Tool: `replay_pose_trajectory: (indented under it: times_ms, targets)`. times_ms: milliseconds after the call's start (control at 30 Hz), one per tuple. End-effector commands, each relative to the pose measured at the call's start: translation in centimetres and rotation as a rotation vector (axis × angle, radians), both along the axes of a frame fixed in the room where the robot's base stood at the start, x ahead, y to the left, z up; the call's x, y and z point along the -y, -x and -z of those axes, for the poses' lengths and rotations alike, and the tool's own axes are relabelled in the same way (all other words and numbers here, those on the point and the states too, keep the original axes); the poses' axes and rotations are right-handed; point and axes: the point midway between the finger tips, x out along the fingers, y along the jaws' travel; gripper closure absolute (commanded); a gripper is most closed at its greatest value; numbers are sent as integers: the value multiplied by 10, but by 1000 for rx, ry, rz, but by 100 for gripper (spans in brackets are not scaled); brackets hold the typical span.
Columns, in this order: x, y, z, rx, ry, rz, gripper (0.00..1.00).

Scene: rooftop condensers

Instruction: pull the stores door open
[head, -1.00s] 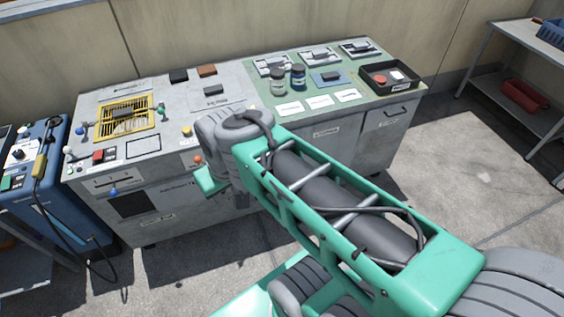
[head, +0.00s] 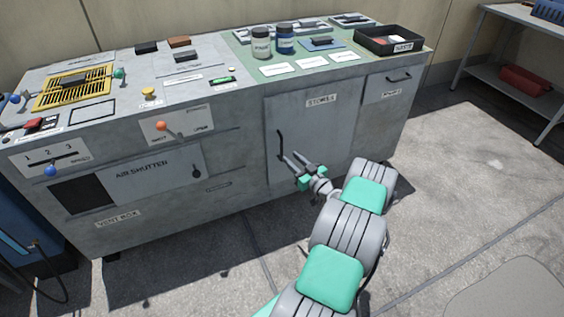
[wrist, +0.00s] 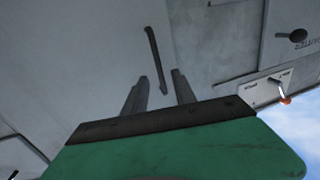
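The stores door (head: 318,135) is a grey panel labelled STORES in the right half of the grey cabinet, and it looks shut. Its dark vertical bar handle (head: 280,146) is at the door's left edge. In the wrist view the handle (wrist: 156,58) stands ahead of my fingers, its end near the gap between the fingertips. My gripper (head: 298,158) is open, with two grey fingers apart and nothing between them. It is close in front of the door, just right of the handle in the head view. In the wrist view my gripper (wrist: 160,82) points at the door.
A drawer (head: 390,86) is to the right. Jars and a black tray (head: 390,42) stand on top.

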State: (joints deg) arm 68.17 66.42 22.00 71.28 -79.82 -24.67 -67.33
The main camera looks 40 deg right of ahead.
Motion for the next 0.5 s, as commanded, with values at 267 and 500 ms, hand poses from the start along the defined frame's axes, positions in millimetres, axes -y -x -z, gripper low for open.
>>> replay_pose_trajectory:
  times_ms: [267, 500]
  targets:
    - [5, -41, 3, 8, 3, 5, 68]
    - [8, -73, 1, 7, 0, 6, 68]
